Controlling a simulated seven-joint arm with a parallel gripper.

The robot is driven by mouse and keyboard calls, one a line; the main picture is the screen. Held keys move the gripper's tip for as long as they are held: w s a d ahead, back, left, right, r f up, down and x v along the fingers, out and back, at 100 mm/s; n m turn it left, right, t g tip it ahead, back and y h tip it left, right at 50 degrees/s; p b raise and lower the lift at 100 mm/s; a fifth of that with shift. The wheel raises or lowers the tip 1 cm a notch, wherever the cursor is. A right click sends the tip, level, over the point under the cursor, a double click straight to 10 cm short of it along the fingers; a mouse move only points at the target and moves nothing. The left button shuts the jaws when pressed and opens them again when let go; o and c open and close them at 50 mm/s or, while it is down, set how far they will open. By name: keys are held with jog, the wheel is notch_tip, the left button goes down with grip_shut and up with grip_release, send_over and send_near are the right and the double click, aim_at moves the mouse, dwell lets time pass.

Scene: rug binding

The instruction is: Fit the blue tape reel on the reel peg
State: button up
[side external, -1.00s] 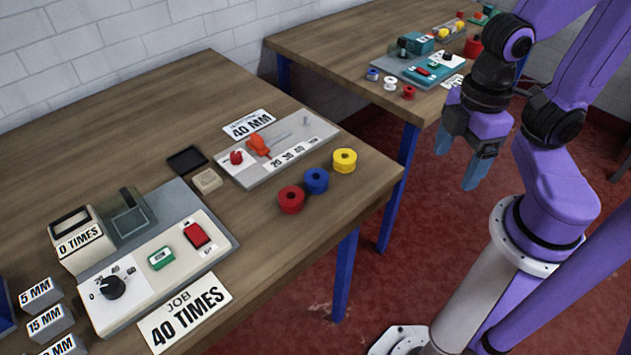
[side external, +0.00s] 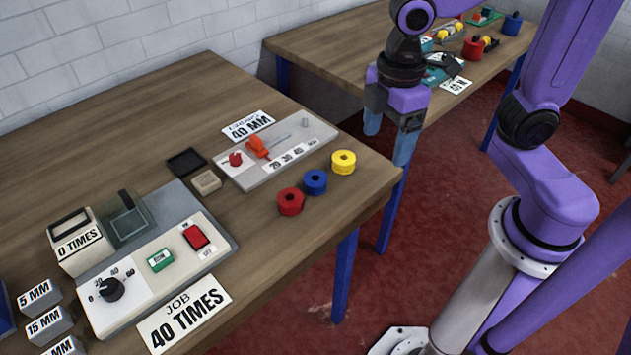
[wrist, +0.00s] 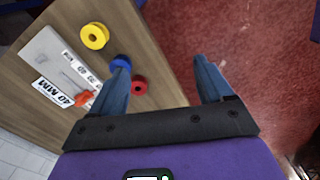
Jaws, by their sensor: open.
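The blue tape reel (side external: 315,183) stands on the near table between the red reel (side external: 290,202) and the yellow reel (side external: 343,162). In the wrist view the blue reel (wrist: 121,61) is partly covered by my left finger. A small upright grey peg (side external: 305,122) stands at the far right end of the pale board (side external: 262,174); it looks like the reel peg and is bare. My gripper (side external: 388,137) is open and empty, pointing down. It is to the right of the reels and above them, past the table's edge. Its fingers also show in the wrist view (wrist: 160,68).
A counter machine (side external: 165,255) sits at the left. A second table (side external: 300,42) with similar gear stands behind. Floor is open between the tables.

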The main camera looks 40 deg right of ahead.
aim_at(316, 176)
jog(key=w+a+n, duration=0.3)
jog(key=w+a, duration=0.1)
jog(key=w, duration=0.9)
jog(key=f, duration=1.7)
jog(key=shift+w+d+f, duration=0.15)
jog(key=shift+d, duration=0.1)
jog(key=c, duration=1.1)
